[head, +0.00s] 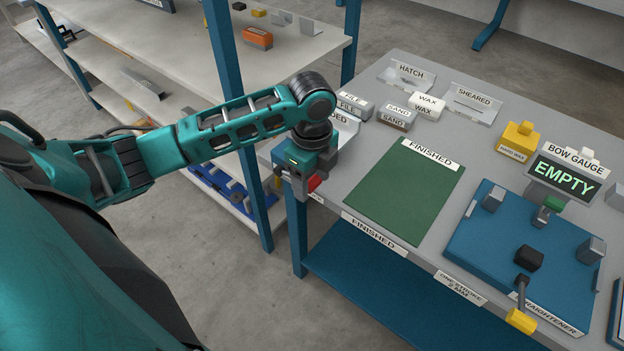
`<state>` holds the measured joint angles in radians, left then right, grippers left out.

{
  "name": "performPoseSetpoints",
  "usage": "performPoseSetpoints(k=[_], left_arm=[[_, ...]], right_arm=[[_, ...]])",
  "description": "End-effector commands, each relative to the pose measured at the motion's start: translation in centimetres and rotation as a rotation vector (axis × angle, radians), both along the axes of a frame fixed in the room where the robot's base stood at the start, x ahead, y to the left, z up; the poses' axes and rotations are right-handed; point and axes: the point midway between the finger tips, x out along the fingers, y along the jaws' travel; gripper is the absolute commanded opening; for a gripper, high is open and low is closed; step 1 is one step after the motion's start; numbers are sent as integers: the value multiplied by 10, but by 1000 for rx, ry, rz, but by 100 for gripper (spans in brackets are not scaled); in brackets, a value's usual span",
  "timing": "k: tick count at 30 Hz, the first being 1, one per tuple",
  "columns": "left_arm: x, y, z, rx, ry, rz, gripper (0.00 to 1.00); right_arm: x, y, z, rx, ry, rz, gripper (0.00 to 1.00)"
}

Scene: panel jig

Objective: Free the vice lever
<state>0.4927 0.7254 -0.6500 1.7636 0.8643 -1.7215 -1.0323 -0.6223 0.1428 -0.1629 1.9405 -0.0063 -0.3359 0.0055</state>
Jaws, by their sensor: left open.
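The lever (522,290) is a dark rod with a yellow grip (520,321), on the blue straightener (482,240) at the right of the bench. It runs from a black block (529,258) toward the front edge, and its grip reaches past that edge. Nothing touches the grip. My left gripper (302,192) is open at the bench's left corner, pointing down, far left of the lever. A small red part shows beside its fingers; I cannot tell what it belongs to. My right gripper is not in view.
A green finished mat (405,190) lies clear between my left gripper and the straightener. A display (563,180) reads EMPTY behind the straightener. Labelled blocks and trays, including a yellow hard wax block (519,139), line the back. A shelf rack (290,50) stands behind my left arm.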

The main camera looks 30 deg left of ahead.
Motion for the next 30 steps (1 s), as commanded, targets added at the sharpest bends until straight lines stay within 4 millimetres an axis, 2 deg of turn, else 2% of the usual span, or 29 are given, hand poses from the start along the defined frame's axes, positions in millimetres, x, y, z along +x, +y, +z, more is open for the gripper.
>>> performPoseSetpoints(k=[4,12,30], left_arm=[[0,0,-8,0,-1,-1,62],[0,0,-9,0,-2,-1,62],[0,0,-8,0,-2,0,4]], right_arm=[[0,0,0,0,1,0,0],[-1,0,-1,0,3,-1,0],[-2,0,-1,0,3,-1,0]])
